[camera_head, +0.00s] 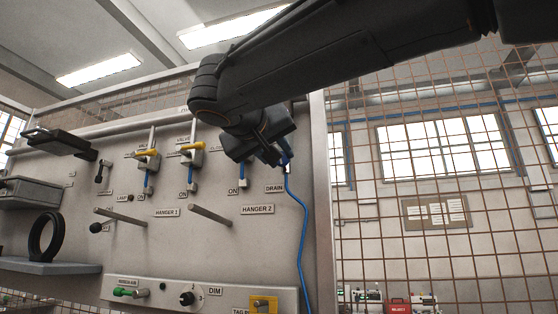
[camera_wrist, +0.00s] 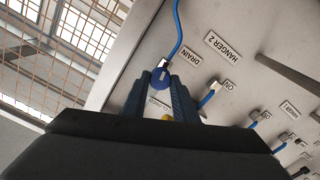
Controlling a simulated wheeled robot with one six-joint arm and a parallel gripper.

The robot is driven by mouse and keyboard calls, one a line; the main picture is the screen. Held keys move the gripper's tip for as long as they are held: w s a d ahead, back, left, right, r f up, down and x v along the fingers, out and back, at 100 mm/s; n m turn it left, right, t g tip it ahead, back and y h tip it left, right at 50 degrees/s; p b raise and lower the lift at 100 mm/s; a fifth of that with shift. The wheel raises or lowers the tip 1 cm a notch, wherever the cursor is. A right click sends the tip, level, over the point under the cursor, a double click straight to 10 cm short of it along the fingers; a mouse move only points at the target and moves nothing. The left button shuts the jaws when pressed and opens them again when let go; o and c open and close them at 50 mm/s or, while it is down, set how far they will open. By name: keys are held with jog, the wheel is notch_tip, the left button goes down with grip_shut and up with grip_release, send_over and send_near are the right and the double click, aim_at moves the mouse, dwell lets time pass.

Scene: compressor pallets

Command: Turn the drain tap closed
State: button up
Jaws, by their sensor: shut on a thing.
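The drain tap (camera_wrist: 161,79) has a round blue end that shows between my fingertips in the wrist view, beside the DRAIN label (camera_wrist: 186,44). A blue hose leads away from it. My gripper (camera_wrist: 160,85) is shut on the tap, with one dark finger on each side. In the head view my gripper (camera_head: 277,158) is at the panel's right part, just above the DRAIN label, and it hides most of the tap. A small label, seemingly CLOSED, shows partly between the fingers in the wrist view. The tap's turned angle is hard to tell.
Two peg-like hangers (camera_head: 211,215) stick out from the panel (camera_head: 250,250) left of the tap. Yellow-handled valves (camera_head: 149,153) stand at the upper left. The blue hose (camera_head: 304,235) hangs down the right side. A wire mesh fence (camera_head: 450,230) lies beyond the panel's right edge.

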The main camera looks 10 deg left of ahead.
jog(key=shift+a+f+n+p, duration=0.1)
jog(key=shift+n+p, duration=0.15)
jog(key=shift+n, duration=3.6)
jog(key=shift+f+n+p, duration=0.1)
jog(key=shift+n+p, duration=0.1)
jog(key=shift+n, duration=3.65)
jog(key=o, duration=1.1)
jog(key=shift+c, duration=0.2)
